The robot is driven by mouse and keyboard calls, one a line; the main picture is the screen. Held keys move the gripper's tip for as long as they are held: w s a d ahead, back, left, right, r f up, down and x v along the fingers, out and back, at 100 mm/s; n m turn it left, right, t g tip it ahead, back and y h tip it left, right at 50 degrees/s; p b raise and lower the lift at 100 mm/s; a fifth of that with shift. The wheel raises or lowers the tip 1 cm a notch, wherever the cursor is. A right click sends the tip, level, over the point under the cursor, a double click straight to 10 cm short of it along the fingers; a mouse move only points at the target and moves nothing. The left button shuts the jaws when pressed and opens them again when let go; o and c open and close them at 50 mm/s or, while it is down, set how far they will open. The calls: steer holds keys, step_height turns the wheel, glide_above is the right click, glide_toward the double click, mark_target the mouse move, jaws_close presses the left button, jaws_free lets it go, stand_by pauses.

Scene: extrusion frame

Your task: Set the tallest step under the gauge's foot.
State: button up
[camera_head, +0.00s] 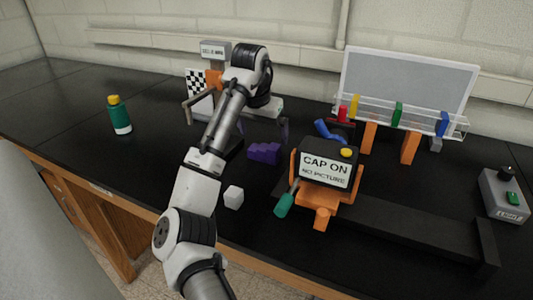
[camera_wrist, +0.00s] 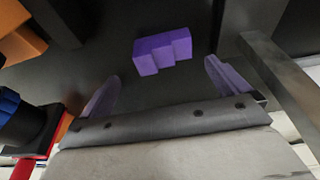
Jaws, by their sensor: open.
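A purple stepped block (camera_head: 264,152) stands on the black bench, and its stair-like steps also show in the wrist view (camera_wrist: 163,52). My gripper (camera_head: 263,134) is open above and beside the block. In the wrist view my open gripper (camera_wrist: 162,68) has its two fingers spread wide, with the block just beyond the tips, between them and apart from both. A grey-headed stand with an orange part (camera_head: 213,78) is behind my arm and looks like the gauge. My arm hides part of it, and I cannot make out its foot.
A white cube (camera_head: 233,197) lies in front of the block. A green bottle (camera_head: 119,115) is at left. A grey bar (camera_wrist: 280,75) passes close to my right finger. Bench between bottle and arm is clear.

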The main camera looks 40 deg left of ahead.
mark_target(263, 148)
steer(key=x, duration=0.2)
steer(key=p+x, duration=0.1)
steer(key=x, duration=0.2)
steer(key=p+x, duration=0.1)
steer(key=x, duration=0.1)
steer(key=shift+s+a+f, duration=0.2)
steer(key=shift+a, duration=0.1)
steer(key=c, duration=1)
steer(key=shift+r, duration=0.1)
steer(key=shift+c, duration=0.2)
